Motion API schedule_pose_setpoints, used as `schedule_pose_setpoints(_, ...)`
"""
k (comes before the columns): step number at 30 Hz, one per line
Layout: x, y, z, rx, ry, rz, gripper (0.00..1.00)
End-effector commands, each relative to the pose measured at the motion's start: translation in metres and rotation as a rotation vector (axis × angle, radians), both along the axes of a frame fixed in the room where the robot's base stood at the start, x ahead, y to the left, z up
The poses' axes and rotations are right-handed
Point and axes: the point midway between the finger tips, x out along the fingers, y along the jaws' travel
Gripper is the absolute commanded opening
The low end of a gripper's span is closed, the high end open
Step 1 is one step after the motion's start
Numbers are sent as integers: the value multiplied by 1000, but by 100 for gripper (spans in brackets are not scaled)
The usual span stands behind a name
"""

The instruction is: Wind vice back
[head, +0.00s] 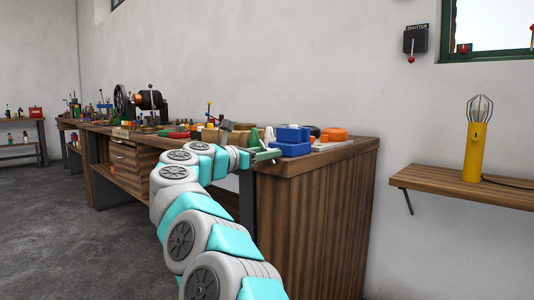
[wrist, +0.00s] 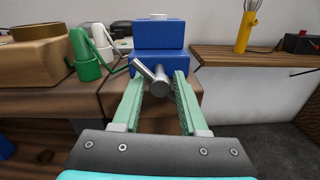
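The blue vice (head: 290,142) stands at the near right end of the wooden workbench (head: 325,165). In the wrist view the vice (wrist: 158,50) is straight ahead, with its grey metal screw end and handle bar (wrist: 158,84) sticking out towards me. The bar is tilted, its upper end to the left. My gripper (wrist: 158,86) is open, with its green fingers on either side of the screw end. I cannot tell whether either finger touches it. In the head view my gripper (head: 267,155) is at the bench's front edge, beside the vice.
A shelf (head: 465,184) with a yellow lamp (head: 474,150) is on the right wall. A dark machine (head: 148,100) stands farther along the bench. Floor on the left is clear.

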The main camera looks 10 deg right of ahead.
Motion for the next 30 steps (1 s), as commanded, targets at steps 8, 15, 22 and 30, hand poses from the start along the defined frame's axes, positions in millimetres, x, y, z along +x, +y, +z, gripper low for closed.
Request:
schedule_pose_setpoints(8,0,0,0,1,1,0,0)
schedule_pose_setpoints(15,0,0,0,1,1,0,0)
schedule_pose_setpoints(22,0,0,0,1,1,0,0)
schedule_pose_setpoints(30,0,0,-1,1,1,0,0)
